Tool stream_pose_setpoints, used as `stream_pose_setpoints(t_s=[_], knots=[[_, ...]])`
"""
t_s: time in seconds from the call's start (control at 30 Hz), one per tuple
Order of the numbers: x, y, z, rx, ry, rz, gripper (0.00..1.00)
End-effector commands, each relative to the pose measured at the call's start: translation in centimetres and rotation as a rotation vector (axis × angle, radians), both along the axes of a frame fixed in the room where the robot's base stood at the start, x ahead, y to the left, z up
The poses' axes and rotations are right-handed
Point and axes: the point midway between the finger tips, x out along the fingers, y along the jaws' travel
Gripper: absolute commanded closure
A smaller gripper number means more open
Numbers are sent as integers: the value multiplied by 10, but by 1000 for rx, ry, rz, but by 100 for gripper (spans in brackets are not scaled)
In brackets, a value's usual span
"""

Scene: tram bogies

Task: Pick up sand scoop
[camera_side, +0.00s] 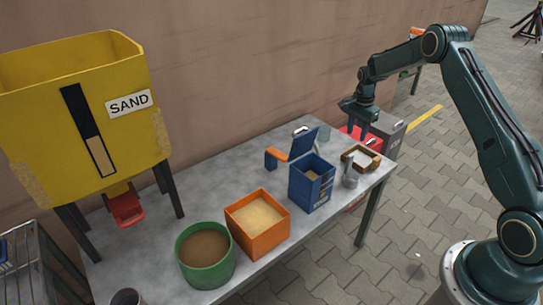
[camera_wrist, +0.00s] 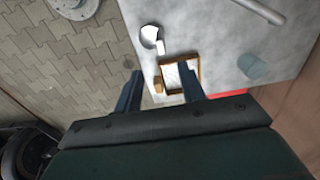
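A small metal scoop (camera_side: 350,177) with a round bowl, seemingly the sand scoop, is near the right end of the grey table. It also shows in the wrist view (camera_wrist: 149,37), with its short pale handle pointing toward a wooden-rimmed tray (camera_wrist: 164,64). The tray (camera_side: 347,155) lies beside it. My gripper (camera_side: 360,112) hangs above the table's far right end, pointing down. In the wrist view my gripper (camera_wrist: 160,70) has its two fingers spread apart with nothing between them. The scoop is beyond the fingertips, untouched.
A blue box (camera_side: 312,187), an orange box of sand (camera_side: 236,219) and a green tub (camera_side: 188,269) line the table (camera_side: 322,221). A yellow sand hopper (camera_side: 55,120) stands left. A translucent cup (camera_wrist: 254,67) is near the tray.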

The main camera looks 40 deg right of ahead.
Motion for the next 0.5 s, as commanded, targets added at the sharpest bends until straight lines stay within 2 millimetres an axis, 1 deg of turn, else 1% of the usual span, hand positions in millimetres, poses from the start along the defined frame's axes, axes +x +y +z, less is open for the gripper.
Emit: stream_pose_setpoints(t_s=[0.4,0.5], knots=[[0,1,-58,1,1,1,60],[0,0,-69,0,0,2,60]])
